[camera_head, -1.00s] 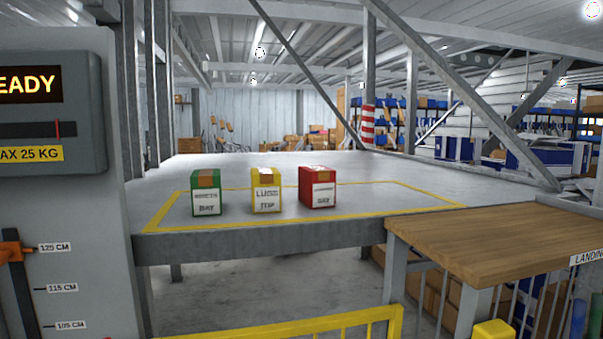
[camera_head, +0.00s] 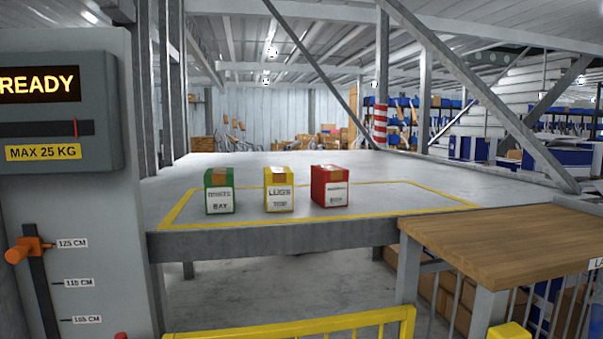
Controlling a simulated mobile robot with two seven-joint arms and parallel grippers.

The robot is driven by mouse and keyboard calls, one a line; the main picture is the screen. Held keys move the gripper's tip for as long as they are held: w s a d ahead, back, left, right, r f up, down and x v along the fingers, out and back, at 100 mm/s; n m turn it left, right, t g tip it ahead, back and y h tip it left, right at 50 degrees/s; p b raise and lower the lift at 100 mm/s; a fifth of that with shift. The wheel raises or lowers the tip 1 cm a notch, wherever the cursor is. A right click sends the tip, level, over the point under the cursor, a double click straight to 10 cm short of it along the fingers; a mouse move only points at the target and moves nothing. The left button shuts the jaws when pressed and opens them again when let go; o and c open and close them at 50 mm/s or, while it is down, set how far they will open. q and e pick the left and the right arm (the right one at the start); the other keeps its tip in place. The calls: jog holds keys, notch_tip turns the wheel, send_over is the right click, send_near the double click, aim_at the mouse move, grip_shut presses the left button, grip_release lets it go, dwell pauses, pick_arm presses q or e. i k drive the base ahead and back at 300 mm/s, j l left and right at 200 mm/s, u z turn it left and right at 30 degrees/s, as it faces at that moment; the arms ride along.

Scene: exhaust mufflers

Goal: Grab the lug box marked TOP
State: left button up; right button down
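The yellow lug box (camera_head: 279,190), with a white label reading LUGS and TOP, stands upright on the grey platform (camera_head: 330,218). It is the middle one of three boxes. A green box (camera_head: 219,192) marked BAY stands to its left, and a red box (camera_head: 331,187) with a less legible label stands to its right. The boxes stand apart, near the platform's front edge, inside a yellow floor outline. Neither of my grippers is in view.
A yellow rail (camera_head: 290,325) runs low in front of the platform. A wooden-topped landing (camera_head: 510,243) is at the right. A grey panel (camera_head: 75,190) at the left shows READY, MAX 25 KG and a height scale with an orange slider (camera_head: 30,249). The platform behind the boxes is clear.

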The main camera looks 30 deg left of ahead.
aim_at(278, 180)
jog(key=i+l, duration=0.3)
jog(key=i, duration=0.2)
jog(key=u, duration=1.25)
